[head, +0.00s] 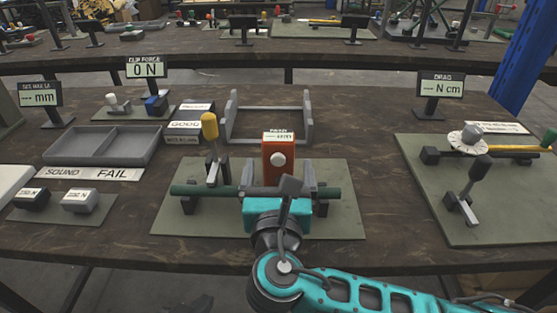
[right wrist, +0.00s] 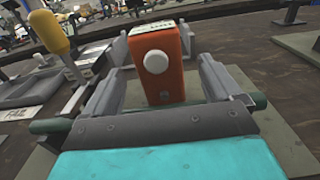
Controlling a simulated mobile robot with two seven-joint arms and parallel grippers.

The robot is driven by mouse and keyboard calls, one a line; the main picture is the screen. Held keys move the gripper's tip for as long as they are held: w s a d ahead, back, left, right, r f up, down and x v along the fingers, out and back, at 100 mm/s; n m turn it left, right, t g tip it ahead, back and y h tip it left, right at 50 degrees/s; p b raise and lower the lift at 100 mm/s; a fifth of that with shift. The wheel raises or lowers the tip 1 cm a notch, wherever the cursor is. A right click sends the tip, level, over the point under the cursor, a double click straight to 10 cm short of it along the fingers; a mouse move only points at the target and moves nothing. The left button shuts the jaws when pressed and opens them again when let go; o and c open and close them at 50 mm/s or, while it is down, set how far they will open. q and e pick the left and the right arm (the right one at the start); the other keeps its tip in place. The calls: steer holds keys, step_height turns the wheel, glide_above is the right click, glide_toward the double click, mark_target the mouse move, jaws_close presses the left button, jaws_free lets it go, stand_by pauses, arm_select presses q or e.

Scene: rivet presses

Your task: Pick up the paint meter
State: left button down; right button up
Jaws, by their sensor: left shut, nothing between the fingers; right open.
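The paint meter is an upright orange-red box (head: 278,149) with a small display on top and a round white knob on its front. It stands behind the dark green rod (head: 190,190) in the middle of the table. In the right wrist view the meter (right wrist: 174,75) appears between the two grey fingers, with a gap on each side. My right gripper (head: 277,168) is open and reaches over the rod, one finger on each side of the meter. I cannot tell how deep the meter sits between the fingertips. My left gripper is not in view.
A yellow-handled lever (head: 210,128) stands close left of the meter, on the green mat (head: 340,222). A grey frame (head: 234,128) is behind. A two-compartment tray (head: 103,148) lies left. Another mat (head: 430,200) with a dark-handled lever lies right. Bare table lies between the mats.

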mark_target(278, 166)
steer(key=w, duration=0.3)
steer(key=shift+w, duration=0.35)
steer(key=c, duration=1.2)
step_height(278, 166, up, 9)
steer(key=shift+a+f, duration=0.1)
steer(key=shift+f, duration=0.1)
steer(key=shift+c, duration=0.2)
steer(key=shift+f, duration=4.15)
